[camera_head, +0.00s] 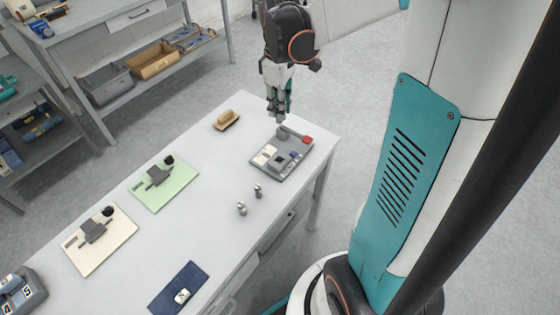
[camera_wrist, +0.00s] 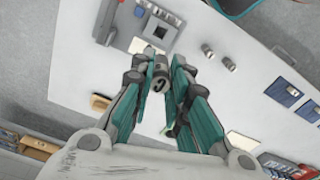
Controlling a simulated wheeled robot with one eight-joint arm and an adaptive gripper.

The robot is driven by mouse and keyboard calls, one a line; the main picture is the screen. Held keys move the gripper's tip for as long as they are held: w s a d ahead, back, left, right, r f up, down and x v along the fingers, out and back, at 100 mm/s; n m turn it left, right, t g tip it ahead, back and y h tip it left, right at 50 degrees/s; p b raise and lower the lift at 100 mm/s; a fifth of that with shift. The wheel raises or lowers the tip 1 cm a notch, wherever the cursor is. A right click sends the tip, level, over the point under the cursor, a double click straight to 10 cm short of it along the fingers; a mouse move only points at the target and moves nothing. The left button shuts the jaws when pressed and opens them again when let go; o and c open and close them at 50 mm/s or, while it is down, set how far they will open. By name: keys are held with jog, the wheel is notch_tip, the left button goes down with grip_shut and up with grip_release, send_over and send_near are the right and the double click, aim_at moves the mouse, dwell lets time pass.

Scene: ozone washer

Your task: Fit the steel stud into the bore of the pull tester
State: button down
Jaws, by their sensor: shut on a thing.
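My gripper (camera_head: 275,106) is above the far right end of the white table. In the wrist view its fingers (camera_wrist: 161,82) are closed around a small steel cylinder, the steel stud (camera_wrist: 160,72), whose end faces the camera. The stud is mostly hidden by the fingers in the head view. A grey device with a square block, a lever and a red part (camera_head: 283,157), apparently the pull tester, lies just below and in front of my gripper; it also shows in the wrist view (camera_wrist: 184,26).
Two similar steel studs (camera_head: 258,191) (camera_head: 242,208) stand near the table's front edge. A wooden brush (camera_head: 227,120) lies left of my gripper. Green (camera_head: 180,193) and cream (camera_head: 118,232) mats carry grey devices. A blue pad (camera_head: 166,300) lies nearer. The table's middle is clear.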

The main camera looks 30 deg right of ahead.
aim_at(279, 122)
notch_tip(279, 122, down, 20)
jog(key=b, duration=0.6)
jog(key=shift+r+b, duration=0.15)
jog(key=shift+b, duration=0.25)
jog(key=shift+f, duration=0.2)
jog(key=c, duration=1.6)
grip_release()
jog(key=shift+r, duration=0.1)
jog(key=shift+o, duration=0.2)
notch_tip(279, 122, up, 12)
jog(key=p, duration=0.4)
jog(key=shift+f, duration=0.2)
jog(key=shift+r, duration=0.35)
jog(key=shift+w+a, duration=0.1)
